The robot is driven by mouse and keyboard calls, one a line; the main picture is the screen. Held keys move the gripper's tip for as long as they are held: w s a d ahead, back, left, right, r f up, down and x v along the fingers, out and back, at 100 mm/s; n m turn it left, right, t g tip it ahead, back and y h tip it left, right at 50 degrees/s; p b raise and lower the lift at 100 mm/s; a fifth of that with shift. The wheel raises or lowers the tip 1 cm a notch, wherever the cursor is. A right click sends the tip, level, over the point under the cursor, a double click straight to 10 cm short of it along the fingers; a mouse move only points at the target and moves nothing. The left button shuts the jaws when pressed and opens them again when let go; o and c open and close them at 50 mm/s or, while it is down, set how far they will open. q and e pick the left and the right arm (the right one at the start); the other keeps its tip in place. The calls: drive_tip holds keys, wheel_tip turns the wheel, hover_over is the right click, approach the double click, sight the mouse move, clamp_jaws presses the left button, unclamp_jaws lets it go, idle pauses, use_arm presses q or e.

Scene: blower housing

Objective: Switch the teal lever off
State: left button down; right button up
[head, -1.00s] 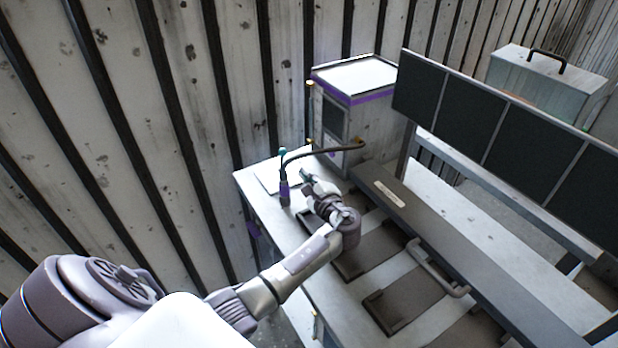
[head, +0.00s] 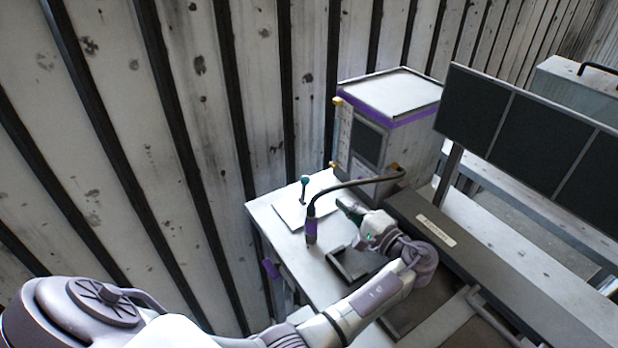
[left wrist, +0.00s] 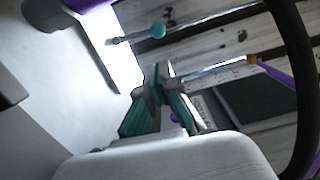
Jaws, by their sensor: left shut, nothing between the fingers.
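The teal lever (head: 304,181) is a short dark stalk with a teal ball on top. It stands on a pale plate (head: 290,212) at the back corner of the desk. It also shows in the left wrist view (left wrist: 158,31), ahead of my fingers and apart from them. My right gripper is not in view.
A curved dark cable (head: 350,184) arches from the purple tool to a grey cabinet (head: 385,125) behind, close to my left gripper. Dark panels (head: 500,125) stand on the right. A corrugated wall (head: 270,90) is behind the desk (head: 270,232).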

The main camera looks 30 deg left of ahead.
sight(304, 190)
use_arm(q)
drive_tip(key=shift+s+d+r, duration=0.15)
drive_tip(key=shift+d+r, duration=0.05)
drive_tip(key=shift+d, duration=0.25)
drive_tip(key=shift+a, duration=0.2)
drive_tip(key=x, duration=0.9)
drive_tip(key=shift+f, duration=0.1)
drive_tip(key=shift+w+a, duration=0.2)
drive_tip(key=shift+a, duration=0.2)
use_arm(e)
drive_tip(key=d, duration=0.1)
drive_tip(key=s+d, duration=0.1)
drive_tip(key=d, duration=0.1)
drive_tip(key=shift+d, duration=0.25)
